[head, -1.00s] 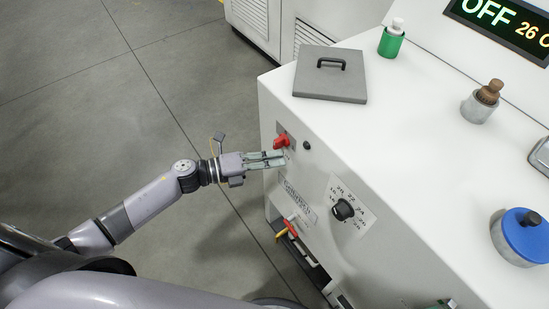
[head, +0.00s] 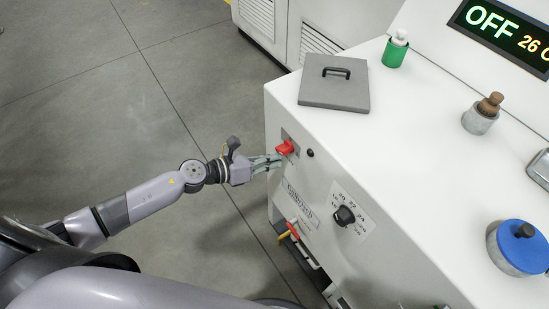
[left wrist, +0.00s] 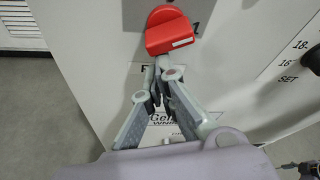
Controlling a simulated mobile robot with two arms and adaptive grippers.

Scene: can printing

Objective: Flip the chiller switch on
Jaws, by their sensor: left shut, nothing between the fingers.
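The red chiller switch (head: 285,147) sits on a grey plate on the front panel of the white machine (head: 400,140). In the left wrist view the red knob (left wrist: 170,32) is just beyond my fingertips, with a "1" partly visible at its right. My left gripper (head: 277,160) is shut and empty, its fingertips (left wrist: 162,66) together just below the knob; whether they touch it I cannot tell. The display (head: 505,30) reads OFF in white, with a partly cut-off 26 in orange. My right gripper is not in view.
A black temperature dial (head: 344,215) is lower right of the switch. A red-handled valve (head: 292,228) is below it. On top are a grey lid (head: 335,88), a green container (head: 394,54), a brown-topped bottle (head: 482,113) and a blue-lidded pot (head: 522,247). The floor at left is clear.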

